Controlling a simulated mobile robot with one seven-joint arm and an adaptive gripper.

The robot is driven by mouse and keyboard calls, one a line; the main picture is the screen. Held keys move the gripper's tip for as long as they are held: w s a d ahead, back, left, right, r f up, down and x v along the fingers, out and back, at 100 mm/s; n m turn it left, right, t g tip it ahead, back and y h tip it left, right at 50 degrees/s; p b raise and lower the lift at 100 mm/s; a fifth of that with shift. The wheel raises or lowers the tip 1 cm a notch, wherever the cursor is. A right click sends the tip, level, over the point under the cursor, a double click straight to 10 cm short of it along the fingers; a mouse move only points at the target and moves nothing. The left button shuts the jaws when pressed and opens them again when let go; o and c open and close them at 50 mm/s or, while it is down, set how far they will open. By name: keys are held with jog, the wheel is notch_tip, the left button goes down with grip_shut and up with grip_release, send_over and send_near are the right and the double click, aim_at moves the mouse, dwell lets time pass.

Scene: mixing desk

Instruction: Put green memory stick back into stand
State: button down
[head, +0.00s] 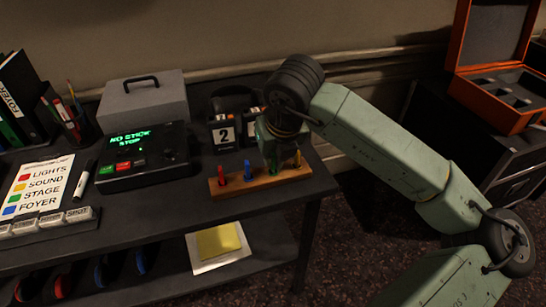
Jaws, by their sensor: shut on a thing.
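A wooden stand (235,190) lies near the right end of the dark desk. A red stick (221,175), a blue stick (247,170) and a yellow stick (297,158) stand upright in it. My gripper (274,158) points down over the stand, between the blue and yellow sticks. It is shut on the green memory stick (273,167), which shows as a small upright green piece under the fingers. I cannot tell whether its lower end is seated in the stand or just above it. The fingers partly hide it.
A black device (145,165) with green text "NO STICK STOP" is to the left. A grey box (143,103) is at the back. An open orange case (500,98) is at right. The desk front is clear.

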jog(key=shift+f+b, duration=0.55)
jog(key=shift+b, duration=0.1)
jog(key=c, duration=1.7)
grip_release()
